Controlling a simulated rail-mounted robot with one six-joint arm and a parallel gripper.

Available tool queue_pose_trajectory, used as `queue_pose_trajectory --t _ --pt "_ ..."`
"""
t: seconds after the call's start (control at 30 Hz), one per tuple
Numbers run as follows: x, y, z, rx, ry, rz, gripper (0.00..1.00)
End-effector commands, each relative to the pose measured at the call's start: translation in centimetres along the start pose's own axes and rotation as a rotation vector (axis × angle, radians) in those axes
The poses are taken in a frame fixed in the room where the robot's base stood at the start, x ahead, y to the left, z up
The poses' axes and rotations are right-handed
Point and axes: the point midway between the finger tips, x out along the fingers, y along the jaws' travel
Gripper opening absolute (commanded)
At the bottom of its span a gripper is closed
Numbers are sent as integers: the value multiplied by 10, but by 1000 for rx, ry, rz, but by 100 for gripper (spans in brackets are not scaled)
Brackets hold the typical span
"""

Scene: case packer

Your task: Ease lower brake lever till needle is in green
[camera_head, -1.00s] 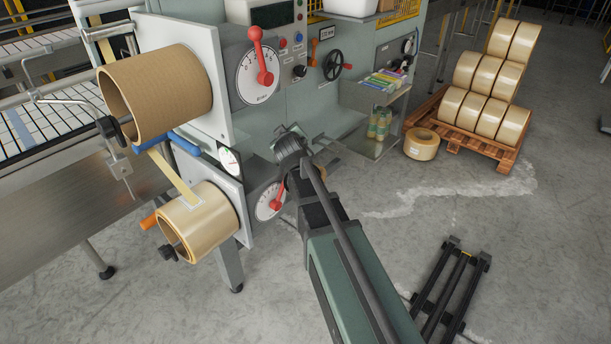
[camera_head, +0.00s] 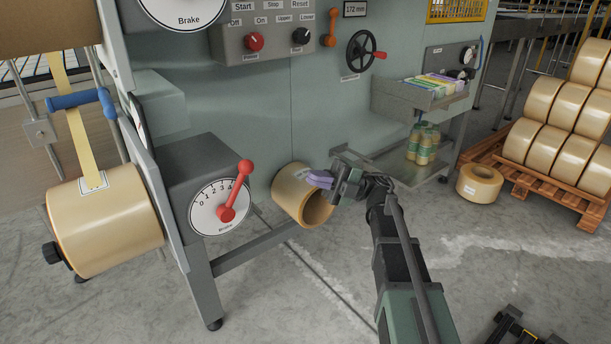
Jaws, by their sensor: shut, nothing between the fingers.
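The lower brake lever (camera_head: 237,190) is red, with a ball at its upper end. It tilts up and to the right across a white dial (camera_head: 207,213) marked "Brake", near the high end of the visible numbers. My gripper (camera_head: 318,180) is to the right of the lever, clear of it. Its purple fingers are shut and empty, pointing left. They appear in front of a tape roll (camera_head: 291,190). A gauge (camera_head: 136,117) is seen almost edge-on at the left, so its needle and green zone cannot be read.
A large tape roll (camera_head: 105,220) is at the left, its web passing a blue-ended bar (camera_head: 80,100). The upper brake dial (camera_head: 185,8) is cut off at the top. A handwheel (camera_head: 362,52) and a shelf (camera_head: 415,98) are at right.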

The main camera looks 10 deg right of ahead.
Motion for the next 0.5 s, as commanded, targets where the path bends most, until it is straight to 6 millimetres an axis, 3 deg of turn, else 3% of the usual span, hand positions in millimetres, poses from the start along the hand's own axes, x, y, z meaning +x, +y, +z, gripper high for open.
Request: queue_pose_trajectory --t 0.3,0.5 --pt "71 5 -2 1 2 1 0" --pt "108 3 -2 0 1 1 0"
